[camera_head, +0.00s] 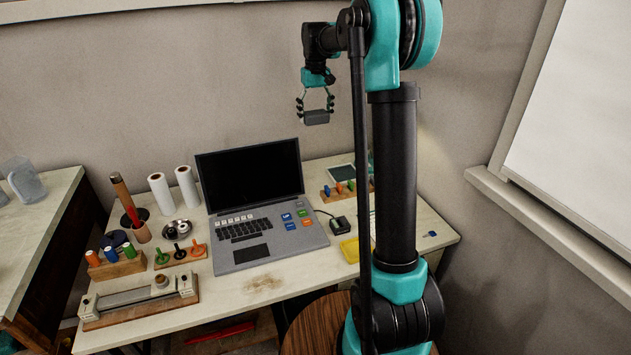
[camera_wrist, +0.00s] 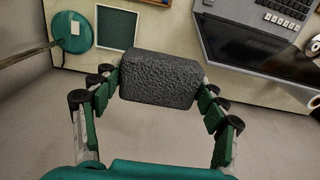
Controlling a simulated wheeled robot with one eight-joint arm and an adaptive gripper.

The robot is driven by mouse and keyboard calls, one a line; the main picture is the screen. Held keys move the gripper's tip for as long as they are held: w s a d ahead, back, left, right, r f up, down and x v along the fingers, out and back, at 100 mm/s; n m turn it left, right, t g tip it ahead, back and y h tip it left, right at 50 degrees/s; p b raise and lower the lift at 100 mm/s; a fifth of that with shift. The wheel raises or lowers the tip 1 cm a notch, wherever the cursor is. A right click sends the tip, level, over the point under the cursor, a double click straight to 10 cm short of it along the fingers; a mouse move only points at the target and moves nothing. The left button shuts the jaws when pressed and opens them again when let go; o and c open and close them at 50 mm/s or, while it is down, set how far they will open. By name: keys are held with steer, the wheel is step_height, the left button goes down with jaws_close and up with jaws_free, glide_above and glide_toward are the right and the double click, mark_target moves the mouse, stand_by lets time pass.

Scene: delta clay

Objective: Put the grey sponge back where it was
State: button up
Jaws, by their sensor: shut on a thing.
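The grey sponge (camera_wrist: 160,80) is a dark, rough-textured block, held between the two green fingers of my gripper in the wrist view. In the head view the sponge (camera_head: 317,117) hangs below my gripper (camera_head: 316,103), high in the air above and behind the right part of the desk, near the wall. My gripper is shut on it, one finger at each end, and it touches nothing else that I can see. In the wrist view the desk edge lies beyond the sponge.
A laptop (camera_head: 249,200) stands open mid-desk. A black box (camera_head: 340,225), a yellow item (camera_head: 349,250), a wooden holder with coloured pieces (camera_head: 345,190) and a dark framed panel (camera_wrist: 117,27) lie to its right. White rolls (camera_head: 161,193) stand left. The desk's front middle is mostly clear.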

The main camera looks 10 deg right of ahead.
mark_target(316, 184)
step_height(316, 184, down, 26)
steer(key=shift+r, duration=0.2)
steer(key=shift+f, duration=0.15)
stand_by(0.3)
steer(key=o, duration=0.8)
steer(key=shift+o, duration=0.2)
step_height(316, 184, up, 12)
